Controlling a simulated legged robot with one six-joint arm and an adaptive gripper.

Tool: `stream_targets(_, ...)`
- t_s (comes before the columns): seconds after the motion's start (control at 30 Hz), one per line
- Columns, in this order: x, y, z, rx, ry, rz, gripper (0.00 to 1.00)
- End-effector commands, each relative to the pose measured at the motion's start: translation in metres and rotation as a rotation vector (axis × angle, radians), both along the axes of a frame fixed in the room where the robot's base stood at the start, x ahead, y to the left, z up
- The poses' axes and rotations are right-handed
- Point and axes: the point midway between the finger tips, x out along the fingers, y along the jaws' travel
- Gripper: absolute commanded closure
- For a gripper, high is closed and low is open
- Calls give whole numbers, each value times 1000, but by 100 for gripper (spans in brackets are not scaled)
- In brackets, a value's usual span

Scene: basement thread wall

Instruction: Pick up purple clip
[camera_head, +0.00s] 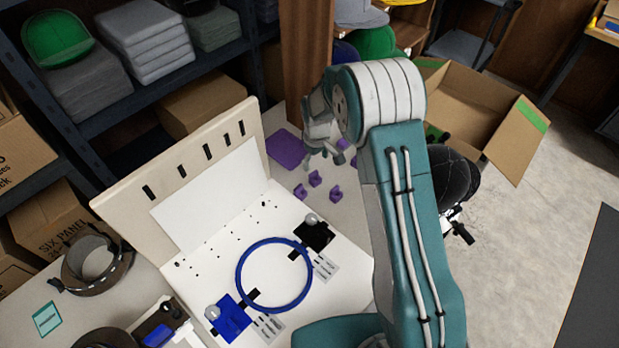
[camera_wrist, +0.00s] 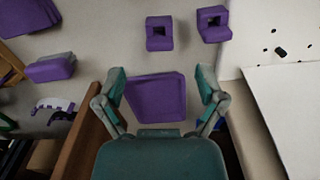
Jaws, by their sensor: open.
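Several small purple clips lie on the light table beyond the white board. In the head view, one purple clip (camera_head: 300,191) is at the left of the group, another clip (camera_head: 315,178) is behind it, and a third clip (camera_head: 336,193) is to the right. My gripper (camera_head: 321,157) is above the table behind them, open and empty. In the wrist view, my gripper (camera_wrist: 161,82) has its fingers spread over a flat purple square (camera_wrist: 155,97). Two purple clips with square openings, one (camera_wrist: 159,33) and another (camera_wrist: 214,24), lie beyond the fingertips.
A white board (camera_head: 210,195) with an upright panel stands left of the clips, with a blue ring (camera_head: 274,275) on its base. A brown wooden post (camera_head: 307,60) rises close behind my gripper. An open cardboard box (camera_head: 480,110) is at the right.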

Motion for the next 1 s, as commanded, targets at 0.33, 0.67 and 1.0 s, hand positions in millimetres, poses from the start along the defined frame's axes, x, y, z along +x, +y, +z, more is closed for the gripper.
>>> stream_targets(0.33,0,3,-42,-5,1,-1,11)
stream_targets(0.67,3,3,-86,-3,1,-1,11)
stream_targets(1.0,3,4,-88,-4,0,-1,38)
